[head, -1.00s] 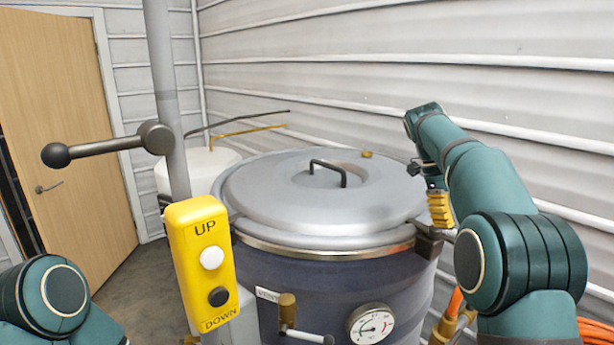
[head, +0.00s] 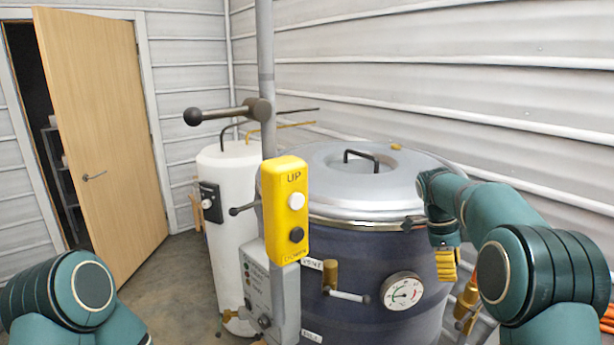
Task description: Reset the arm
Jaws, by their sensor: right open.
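My right arm (head: 500,210) comes in from the right, bent at the elbow. Its gripper (head: 447,268), with yellow fingers pointing down, hangs beside the right side of the dark hopper (head: 360,250). It is open, with nothing seen in it. Whether it touches the hopper wall I cannot tell. My left arm (head: 75,295) shows at the lower left as a teal joint; its gripper is out of the picture.
The hopper has a grey lid (head: 340,185) on it. A yellow UP/DOWN box (head: 287,210) stands before it by a pole (head: 266,80) with a ball-ended lever (head: 225,113). A dial (head: 402,290), white tank (head: 225,170) and partly open door (head: 100,150) also show.

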